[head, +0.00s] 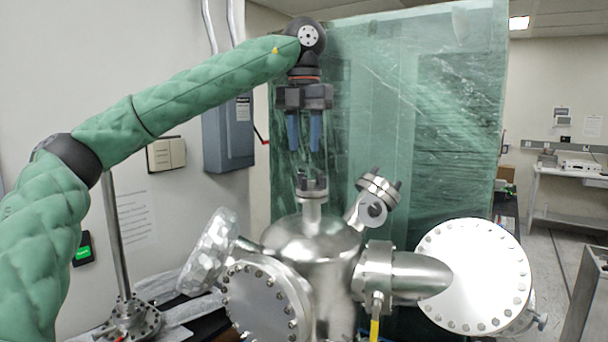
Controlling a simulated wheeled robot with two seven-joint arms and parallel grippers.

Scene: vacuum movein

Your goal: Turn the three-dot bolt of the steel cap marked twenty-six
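My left gripper (304,135) hangs pointing down from the green padded arm, its two blue fingers apart with nothing visible between them. It is above the steel vacuum chamber (318,240), over the small flanged port (311,188) on its top, with a gap between fingertips and bolts. Dark upright bolts stand on that port. A second small port with a round cap (374,208) tilts up to the right and also carries dark bolts. No number twenty-six or three-dot mark is readable, so I cannot tell which cap or bolt is meant. My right gripper is not in view.
Large bolted flanges stick out at the chamber's left (262,302) and right (474,278). A foil-wrapped port (208,252) rises at left. A steel post (117,240) stands near my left arm. A plastic-wrapped green panel (420,110) stands behind. A bench (570,172) is far right.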

